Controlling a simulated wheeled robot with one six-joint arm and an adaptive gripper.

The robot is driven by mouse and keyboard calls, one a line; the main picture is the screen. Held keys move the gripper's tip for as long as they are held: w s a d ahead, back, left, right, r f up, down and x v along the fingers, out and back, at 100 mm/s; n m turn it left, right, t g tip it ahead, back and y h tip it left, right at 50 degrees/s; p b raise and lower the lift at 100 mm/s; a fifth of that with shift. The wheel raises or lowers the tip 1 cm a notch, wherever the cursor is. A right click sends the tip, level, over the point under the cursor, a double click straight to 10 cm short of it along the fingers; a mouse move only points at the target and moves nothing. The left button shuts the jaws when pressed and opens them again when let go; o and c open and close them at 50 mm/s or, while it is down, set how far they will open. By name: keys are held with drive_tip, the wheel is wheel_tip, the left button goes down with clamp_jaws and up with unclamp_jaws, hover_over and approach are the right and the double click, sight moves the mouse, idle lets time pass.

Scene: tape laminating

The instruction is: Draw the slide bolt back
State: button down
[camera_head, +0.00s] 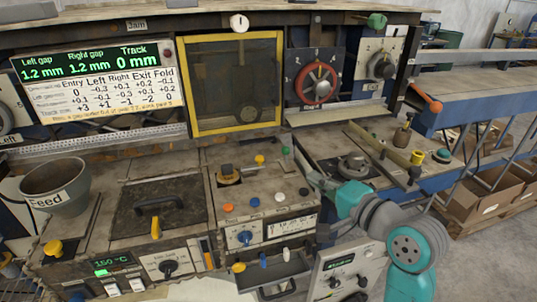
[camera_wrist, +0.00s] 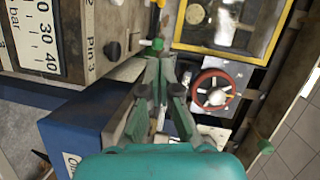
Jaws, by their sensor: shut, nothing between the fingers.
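My gripper (camera_head: 314,176) reaches in from the lower right in the head view, over the middle of the bench. In the wrist view my gripper (camera_wrist: 163,75) is shut, with its fingers together and nothing held. I cannot tell for certain which part is the slide bolt. A long diagonal bar (camera_head: 378,148) with a yellow-green end piece (camera_head: 417,157) lies on the right bench, to the right of my gripper. In the wrist view a small green knob (camera_wrist: 157,45) shows just beyond the fingertips; contact cannot be told.
A red handwheel (camera_head: 316,83) stands behind, right of a yellow-framed window (camera_head: 236,82). A panel with coloured buttons (camera_head: 262,190) lies left of my gripper. A black lid with a handle (camera_head: 158,204) and a feed funnel (camera_head: 56,187) are farther left. An orange-ended lever (camera_head: 432,104) sticks out right.

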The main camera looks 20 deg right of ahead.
drive_tip(key=shift+w+a+r, duration=0.1)
drive_tip(key=shift+w+r, duration=0.1)
drive_tip(key=shift+w, duration=0.3)
drive_tip(key=x, duration=0.9)
drive_tip(key=shift+w+a+f, duration=0.1)
drive_tip(key=shift+w+a, duration=0.05)
drive_tip(key=shift+w, duration=0.2)
drive_tip(key=shift+w+a+f, duration=0.1)
drive_tip(key=shift+w+a, duration=0.1)
drive_tip(key=shift+a, duration=0.35)
drive_tip(key=shift+w+a+f, duration=0.15)
drive_tip(key=shift+w+a, duration=0.1)
drive_tip(key=shift+a, duration=0.3)
drive_tip(key=shift+w+a+f, duration=0.15)
drive_tip(key=shift+w+a, duration=0.2)
drive_tip(key=shift+a, duration=0.25)
